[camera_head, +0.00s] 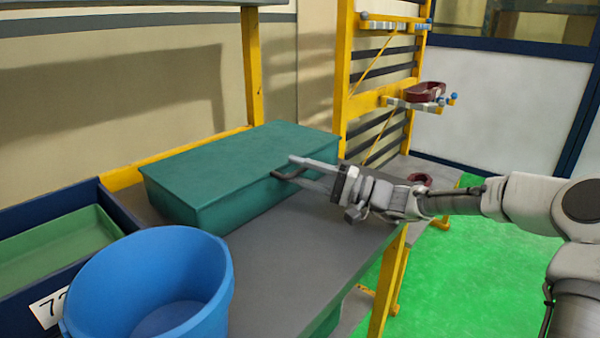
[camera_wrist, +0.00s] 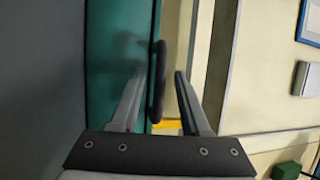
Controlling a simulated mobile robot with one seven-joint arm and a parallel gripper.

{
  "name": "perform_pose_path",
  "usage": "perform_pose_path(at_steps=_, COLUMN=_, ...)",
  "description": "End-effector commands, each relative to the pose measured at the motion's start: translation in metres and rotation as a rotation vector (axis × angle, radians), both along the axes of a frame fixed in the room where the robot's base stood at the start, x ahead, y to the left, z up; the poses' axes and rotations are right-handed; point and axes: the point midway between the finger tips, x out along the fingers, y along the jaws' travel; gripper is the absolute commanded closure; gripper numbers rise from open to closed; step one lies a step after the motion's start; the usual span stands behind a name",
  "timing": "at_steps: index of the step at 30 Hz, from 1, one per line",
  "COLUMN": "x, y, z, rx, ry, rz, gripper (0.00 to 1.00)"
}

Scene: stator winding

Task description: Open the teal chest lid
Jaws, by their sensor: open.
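The teal chest (camera_head: 236,172) sits on the grey workbench with its lid closed. A dark handle (camera_head: 286,174) stands out from the lid's front edge. My gripper (camera_head: 284,167) is at the chest's front, level with the handle. In the wrist view the gripper (camera_wrist: 158,82) is open, with one finger over the teal front and the other past the lid edge. The handle (camera_wrist: 157,85) lies between the two fingers, and I see a gap on the far finger's side. Whether the near finger touches it I cannot tell.
A blue bucket (camera_head: 150,285) stands at the front left. A dark blue crate with a green tray (camera_head: 60,250) is at the left. The grey bench top (camera_head: 310,240) is clear in front of the chest. Yellow posts (camera_head: 343,80) rise behind and to the right.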

Motion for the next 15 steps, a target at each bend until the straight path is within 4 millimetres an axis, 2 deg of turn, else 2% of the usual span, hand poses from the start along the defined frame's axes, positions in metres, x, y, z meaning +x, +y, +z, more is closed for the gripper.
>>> perform_pose_path(at_steps=1, x=0.0, y=-0.0001, z=0.0001, rx=0.0, ry=0.0, rz=0.0, gripper=0.56)
perform_pose_path(at_steps=8, x=-0.0002, y=-0.0003, z=-0.0001, rx=0.0, ry=-0.001, rz=0.001, gripper=0.97)
perform_pose_path(at_steps=9, x=-0.0002, y=-0.0003, z=-0.0001, rx=0.0, ry=-0.001, rz=0.001, gripper=1.0)
perform_pose_path(at_steps=15, x=-0.0002, y=-0.0004, z=-0.0001, rx=0.0, ry=-0.001, rz=0.001, gripper=1.0)
